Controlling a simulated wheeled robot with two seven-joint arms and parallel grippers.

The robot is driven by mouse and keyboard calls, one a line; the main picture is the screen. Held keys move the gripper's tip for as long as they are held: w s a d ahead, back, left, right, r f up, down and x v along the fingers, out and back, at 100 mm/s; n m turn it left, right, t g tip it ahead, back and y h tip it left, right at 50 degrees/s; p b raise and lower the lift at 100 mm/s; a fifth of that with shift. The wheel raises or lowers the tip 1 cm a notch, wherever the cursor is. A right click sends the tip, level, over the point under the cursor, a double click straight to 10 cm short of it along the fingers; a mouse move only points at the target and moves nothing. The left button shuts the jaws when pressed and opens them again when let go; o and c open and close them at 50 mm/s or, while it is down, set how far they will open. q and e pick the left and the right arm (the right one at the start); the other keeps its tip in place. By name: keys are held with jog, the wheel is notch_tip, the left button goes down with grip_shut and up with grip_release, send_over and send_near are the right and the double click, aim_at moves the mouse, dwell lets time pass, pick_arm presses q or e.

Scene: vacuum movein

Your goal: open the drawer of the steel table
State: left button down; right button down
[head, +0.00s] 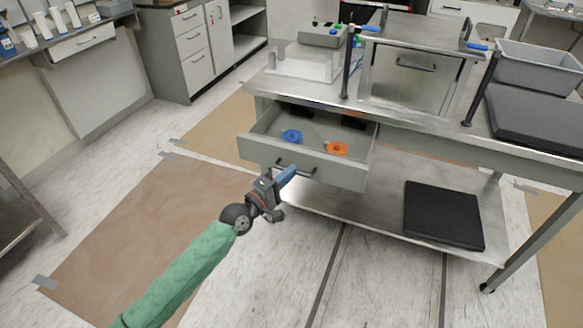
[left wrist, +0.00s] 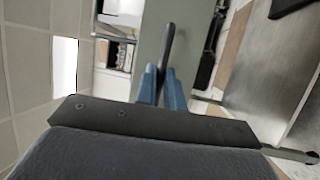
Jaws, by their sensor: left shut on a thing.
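The steel table (head: 420,118) stands at the centre right. Its drawer (head: 335,168) is pulled out toward me, and I see into it. A blue round thing (head: 292,136), an orange round thing (head: 337,149) and dark items lie inside. The drawer has a dark bar handle (head: 310,172) on its front. My left gripper (head: 288,176) is at the left part of this handle. In the left wrist view its blue fingers (left wrist: 161,88) are shut on the handle (left wrist: 167,45). My right gripper is in neither view.
A black mat (head: 443,215) lies on the table's lower shelf. A grey bin (head: 540,68) and a raised steel frame (head: 420,45) stand on the tabletop. Grey cabinets (head: 195,50) stand at the back left. The floor left of the drawer is clear, with brown sheets (head: 150,225) taped down.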

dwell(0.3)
pick_arm(q)
jog(key=c, duration=1.5)
grip_release()
